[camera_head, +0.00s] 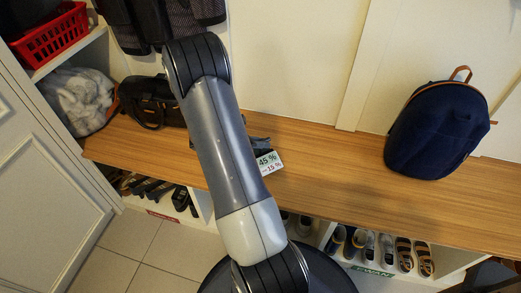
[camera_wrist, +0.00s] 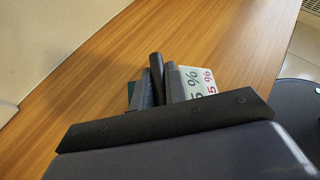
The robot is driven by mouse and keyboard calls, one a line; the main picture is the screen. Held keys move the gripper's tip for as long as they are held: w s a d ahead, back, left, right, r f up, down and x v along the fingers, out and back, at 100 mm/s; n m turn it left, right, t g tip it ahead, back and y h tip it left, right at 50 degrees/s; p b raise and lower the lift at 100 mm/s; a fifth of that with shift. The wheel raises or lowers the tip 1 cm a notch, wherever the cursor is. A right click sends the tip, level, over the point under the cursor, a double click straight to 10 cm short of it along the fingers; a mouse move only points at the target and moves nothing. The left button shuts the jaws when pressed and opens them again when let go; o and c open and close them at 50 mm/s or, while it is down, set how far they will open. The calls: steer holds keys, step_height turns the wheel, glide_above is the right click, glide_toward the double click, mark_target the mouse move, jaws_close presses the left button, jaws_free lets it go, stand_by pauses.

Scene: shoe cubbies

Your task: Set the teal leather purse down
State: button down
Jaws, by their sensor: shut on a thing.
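My gripper (camera_wrist: 158,88) is over the wooden bench top, its fingers close together around a narrow dark piece, which I take to be part of the teal leather purse. Only a small teal patch of the purse (camera_wrist: 131,92) shows, just left of the fingers in the wrist view. The rest is hidden behind my gripper and arm. I cannot tell whether the purse touches the bench. A white card with percent figures (camera_wrist: 197,80) shows right beside the fingers. The card is also in the head view (camera_head: 269,162), at the right of my arm.
The wooden bench (camera_head: 330,170) is clear between the card and a navy backpack (camera_head: 437,130). A black bag (camera_head: 152,103) and a grey-white bundle (camera_head: 78,98) are at the left. Shoes (camera_head: 385,250) fill cubbies below. A red basket (camera_head: 48,36) is at upper left.

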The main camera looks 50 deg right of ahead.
step_height(320, 180, down, 3)
steer(key=shift+r+b, duration=0.15)
steer(key=shift+b, duration=0.2)
steer(key=shift+r, duration=0.1)
steer(key=c, duration=1.4)
jaws_free()
steer(key=shift+c, duration=0.2)
steer(key=shift+w+a+r, duration=0.1)
steer(key=shift+a+r, duration=0.05)
steer(key=p+v, duration=0.3)
steer(key=v, duration=0.8)
steer(key=shift+a+r, duration=0.15)
steer(key=shift+a, duration=0.1)
steer(key=shift+w, duration=0.1)
